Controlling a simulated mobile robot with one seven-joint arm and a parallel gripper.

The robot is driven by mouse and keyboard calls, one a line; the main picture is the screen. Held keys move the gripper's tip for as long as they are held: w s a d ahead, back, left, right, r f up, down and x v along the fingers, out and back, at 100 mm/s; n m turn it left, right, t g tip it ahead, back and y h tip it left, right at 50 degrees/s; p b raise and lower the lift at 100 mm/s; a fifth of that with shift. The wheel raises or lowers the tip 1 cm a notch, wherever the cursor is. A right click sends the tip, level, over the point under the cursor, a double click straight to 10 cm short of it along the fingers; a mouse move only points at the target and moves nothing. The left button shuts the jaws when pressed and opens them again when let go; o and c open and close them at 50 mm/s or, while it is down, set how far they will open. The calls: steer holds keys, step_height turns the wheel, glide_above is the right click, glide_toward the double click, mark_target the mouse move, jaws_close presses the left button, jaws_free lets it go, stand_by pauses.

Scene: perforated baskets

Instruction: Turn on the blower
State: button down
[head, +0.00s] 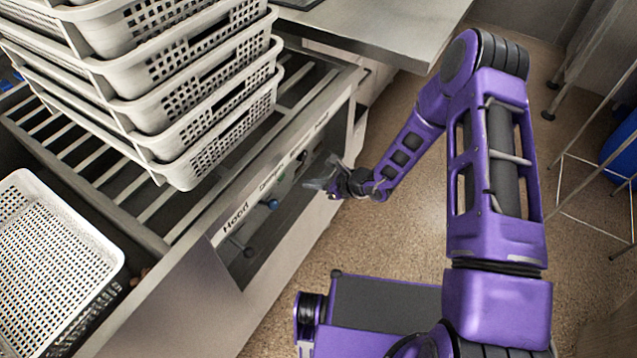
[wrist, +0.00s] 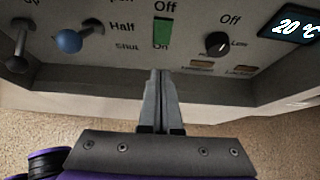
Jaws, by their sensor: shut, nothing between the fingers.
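A control panel (head: 243,251) is set in the front of the slatted bench; it also shows in the wrist view (wrist: 120,65). A green rocker switch (wrist: 162,32) has "Off" above and "On" below. To its right is a black rotary knob (wrist: 217,43) with "Off" above and "Low" at its right. No blower label is readable. My gripper (wrist: 160,73) is shut and empty, its tips just below the green switch in the picture; contact with the panel cannot be told. In the head view my gripper (head: 322,180) is at the panel's right part.
Left of the switch are a blue ball-ended lever (wrist: 69,41), marked "Half" and "Shut", and a grey lever (wrist: 19,45). A display (wrist: 297,24) reads 20 °C. Stacked white baskets (head: 190,120) stand on the bench above. The floor (head: 410,235) in front is partly clear.

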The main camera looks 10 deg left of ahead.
steer(key=a+r+x, duration=0.1)
steer(key=x, duration=0.7)
steer(key=shift+w+r+b, duration=0.2)
steer(key=shift+r+b, duration=0.1)
steer(key=shift+r, duration=0.05)
steer(key=shift+d, duration=0.1)
